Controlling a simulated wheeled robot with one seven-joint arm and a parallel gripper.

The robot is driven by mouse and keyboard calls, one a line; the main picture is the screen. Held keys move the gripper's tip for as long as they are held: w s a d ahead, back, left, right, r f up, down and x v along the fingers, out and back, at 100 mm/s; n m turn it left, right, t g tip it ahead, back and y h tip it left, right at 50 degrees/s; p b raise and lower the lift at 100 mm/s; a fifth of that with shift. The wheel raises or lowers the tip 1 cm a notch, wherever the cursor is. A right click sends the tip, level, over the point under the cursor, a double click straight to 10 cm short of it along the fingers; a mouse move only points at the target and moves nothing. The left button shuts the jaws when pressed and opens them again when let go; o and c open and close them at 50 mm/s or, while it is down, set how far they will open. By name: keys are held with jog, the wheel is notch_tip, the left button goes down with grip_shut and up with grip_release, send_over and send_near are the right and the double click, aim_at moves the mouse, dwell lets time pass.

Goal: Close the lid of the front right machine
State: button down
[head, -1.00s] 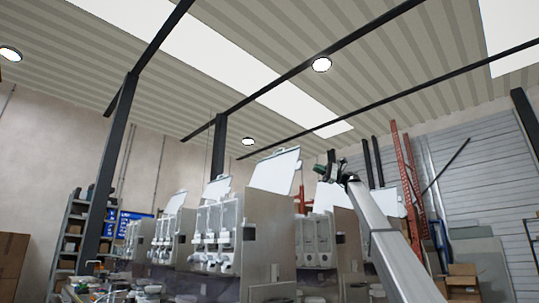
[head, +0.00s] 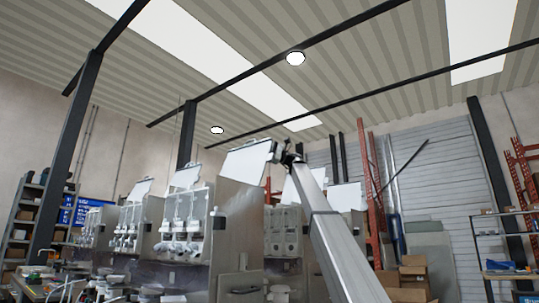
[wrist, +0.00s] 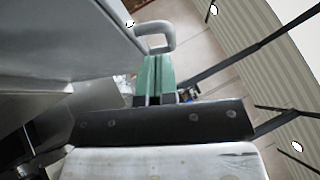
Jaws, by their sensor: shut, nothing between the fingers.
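The front right machine (head: 238,235) is the nearest grey dispenser in the head view. Its white lid (head: 243,162) stands raised above the body, tilted. In the wrist view the lid (wrist: 70,35) fills the upper left, and its grey loop handle (wrist: 157,35) sticks out from its edge. My gripper (head: 283,150) is at the lid's upper right edge in the head view. In the wrist view its green fingers (wrist: 153,62) are together and empty, with the tips close to the handle. I cannot tell whether they touch it.
More dispensers with raised lids (head: 186,176) stand in a row to the left. Another machine (head: 285,232) stands behind to the right, partly hidden by my arm. Cardboard boxes (head: 412,280) and shelving (head: 505,245) are at the right. Space above the lids is open.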

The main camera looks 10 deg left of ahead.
jog(key=shift+s+a+r, duration=0.15)
jog(key=shift+s+a, duration=0.05)
jog(key=shift+s, duration=0.25)
jog(key=shift+s+a+r, duration=0.15)
jog(key=shift+s, duration=0.25)
